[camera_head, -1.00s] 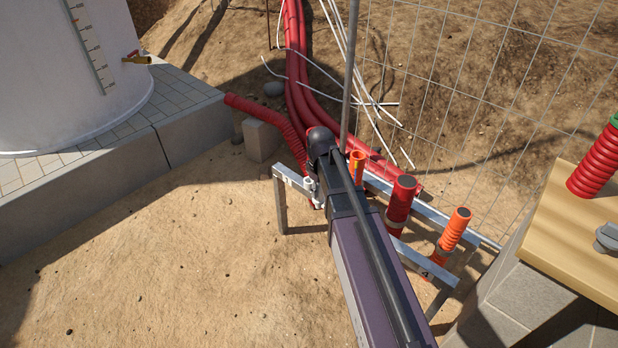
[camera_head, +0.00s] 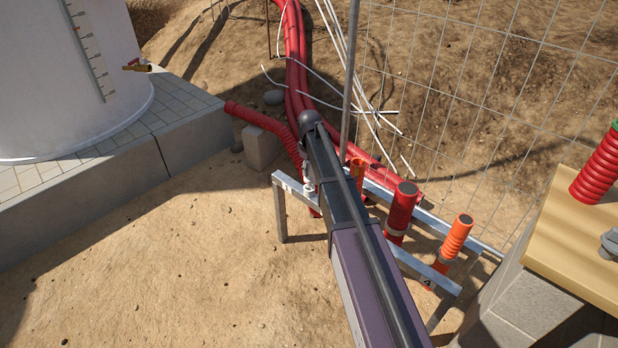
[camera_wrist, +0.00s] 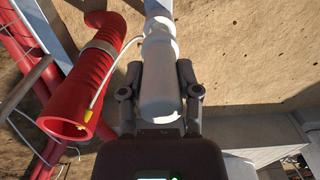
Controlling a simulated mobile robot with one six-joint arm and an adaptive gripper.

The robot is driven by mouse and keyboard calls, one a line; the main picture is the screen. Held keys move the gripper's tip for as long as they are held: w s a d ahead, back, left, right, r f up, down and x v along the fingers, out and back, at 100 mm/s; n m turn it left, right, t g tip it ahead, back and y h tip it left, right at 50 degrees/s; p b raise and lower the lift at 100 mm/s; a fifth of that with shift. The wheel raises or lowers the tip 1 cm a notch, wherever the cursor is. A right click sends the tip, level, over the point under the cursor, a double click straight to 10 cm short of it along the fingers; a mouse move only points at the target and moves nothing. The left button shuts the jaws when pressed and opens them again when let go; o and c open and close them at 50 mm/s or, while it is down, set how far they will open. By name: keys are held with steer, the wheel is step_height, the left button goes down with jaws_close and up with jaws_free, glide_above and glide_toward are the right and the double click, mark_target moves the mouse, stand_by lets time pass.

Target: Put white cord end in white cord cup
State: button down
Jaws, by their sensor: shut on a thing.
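In the wrist view, my gripper (camera_wrist: 160,72) is shut on a pale grey-white cylindrical piece (camera_wrist: 158,92) with a narrower far part. I cannot tell whether this piece is the cup. A white cord (camera_wrist: 104,80) curves down left of my gripper, over the red ribbed pipe (camera_wrist: 88,80). Its yellow tip (camera_wrist: 88,116) lies at the pipe's open mouth, apart from my fingers. The cord's upper part runs behind the held piece.
A metal frame (camera_head: 281,212) holds red and orange pipe stubs (camera_head: 402,208) right of my arm. A wire fence (camera_head: 470,110) stands behind. A wooden-topped block (camera_head: 570,240) is at right, a white tank (camera_head: 60,90) at left. Bare sand lies between.

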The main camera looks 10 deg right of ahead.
mark_target(309, 176)
steer(key=shift+f, duration=0.1)
stand_by(0.3)
steer(key=shift+f+b, duration=1.65)
steer(key=shift+b, duration=0.1)
steer(key=shift+f, duration=0.15)
steer(key=shift+c, duration=1.5)
jaws_free()
steer(key=shift+r, duration=0.2)
step_height(309, 176, up, 12)
steer(key=p, duration=1.2)
